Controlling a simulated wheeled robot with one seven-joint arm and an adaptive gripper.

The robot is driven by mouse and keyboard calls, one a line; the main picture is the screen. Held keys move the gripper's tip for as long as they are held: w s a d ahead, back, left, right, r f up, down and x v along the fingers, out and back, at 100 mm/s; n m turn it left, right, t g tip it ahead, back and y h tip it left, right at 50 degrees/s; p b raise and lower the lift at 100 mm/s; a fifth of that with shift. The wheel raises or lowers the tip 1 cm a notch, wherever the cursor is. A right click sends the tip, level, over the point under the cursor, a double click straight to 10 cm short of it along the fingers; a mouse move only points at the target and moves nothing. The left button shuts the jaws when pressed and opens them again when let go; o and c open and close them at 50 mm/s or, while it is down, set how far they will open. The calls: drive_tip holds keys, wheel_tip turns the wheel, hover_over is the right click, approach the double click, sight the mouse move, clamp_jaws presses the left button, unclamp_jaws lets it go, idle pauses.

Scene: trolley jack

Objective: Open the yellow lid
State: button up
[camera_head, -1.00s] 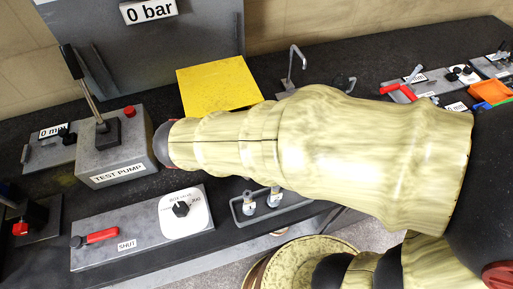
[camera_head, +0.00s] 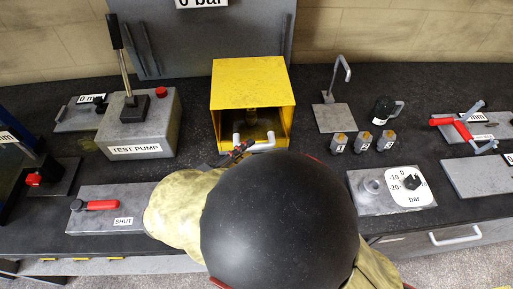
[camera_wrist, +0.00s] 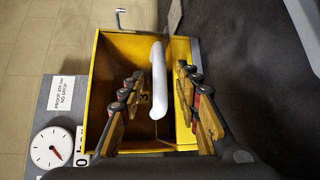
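The yellow box (camera_head: 253,85) stands at the back of the bench, with its top in place. Its front side shows open, with a dark interior. A white bar handle (camera_head: 262,146) lies across the lower front; I cannot clearly tell the lid panel it belongs to. In the wrist view the handle (camera_wrist: 158,90) runs between the two fingers of my gripper (camera_wrist: 162,76), with gaps on both sides. The fingers are spread and hold nothing. In the head view my gripper (camera_head: 238,152) is at the box's lower front, mostly hidden by my arm.
The test pump (camera_head: 143,118) stands left of the box. A red-handled valve plate (camera_head: 105,207) lies front left. Several small fittings (camera_head: 362,142), a hooked stand (camera_head: 336,115) and a dial plate (camera_head: 400,188) are to the right. A grey panel (camera_head: 205,45) rises behind the box.

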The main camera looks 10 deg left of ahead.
drive_tip(key=shift+b+x, duration=0.4)
drive_tip(key=shift+x, duration=1.5)
drive_tip(key=shift+c, duration=0.4)
drive_tip(key=c, duration=0.7)
clamp_jaws()
